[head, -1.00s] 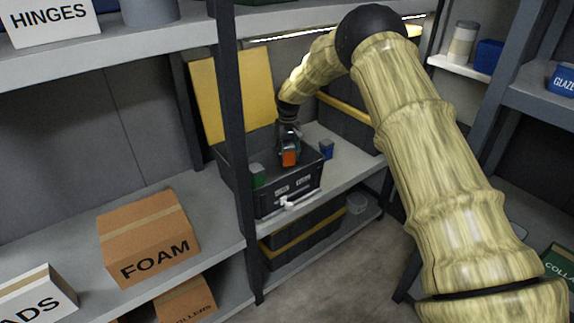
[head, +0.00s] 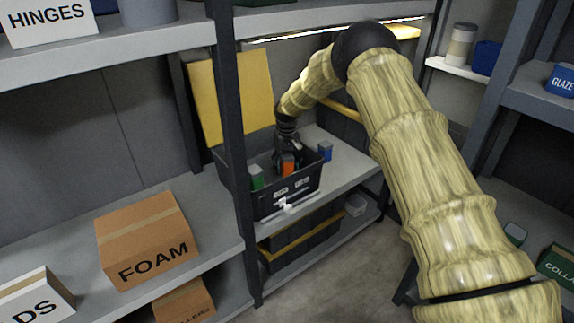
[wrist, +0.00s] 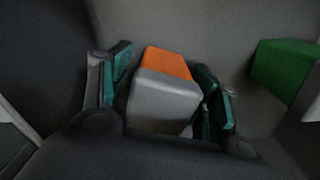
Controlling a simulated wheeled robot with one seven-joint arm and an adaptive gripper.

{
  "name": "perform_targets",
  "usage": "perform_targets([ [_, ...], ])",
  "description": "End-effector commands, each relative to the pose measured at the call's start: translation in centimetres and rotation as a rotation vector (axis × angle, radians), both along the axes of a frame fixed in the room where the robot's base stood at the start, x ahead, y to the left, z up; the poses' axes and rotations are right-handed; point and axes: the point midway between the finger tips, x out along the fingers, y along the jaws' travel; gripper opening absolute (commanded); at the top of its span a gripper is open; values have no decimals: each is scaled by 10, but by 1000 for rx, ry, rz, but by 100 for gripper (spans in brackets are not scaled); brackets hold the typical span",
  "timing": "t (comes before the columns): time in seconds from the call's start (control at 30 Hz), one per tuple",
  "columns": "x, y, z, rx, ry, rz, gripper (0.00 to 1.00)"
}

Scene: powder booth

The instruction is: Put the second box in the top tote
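The black top tote (head: 290,205) stands on the shelf with its yellow lid (head: 245,90) raised behind it. An orange and grey box (head: 288,167) is down inside the tote, at its right part. My gripper (head: 287,160) reaches into the tote around this box. In the wrist view the box (wrist: 163,95) lies between my two teal-padded fingers (wrist: 165,90), with narrow gaps beside it, so the gripper looks open. A green box (head: 257,176) sits at the left inside the tote and also shows in the wrist view (wrist: 283,70). The box's underside is hidden.
A blue box (head: 326,151) stands on the shelf right of the tote. A dark upright post (head: 232,150) passes by the tote's left side. Another dark tote (head: 300,235) is on the shelf below. A FOAM carton (head: 148,240) stands on the left shelf.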

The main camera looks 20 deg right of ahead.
Motion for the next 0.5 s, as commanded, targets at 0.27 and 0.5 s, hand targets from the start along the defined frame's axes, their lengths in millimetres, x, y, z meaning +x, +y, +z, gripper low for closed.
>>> perform_targets([
  [0.27, 0, 0, 1, 0, 0, 0, 61],
  [0.5, 0, 0, 23, 0, -1, 1, 61],
])
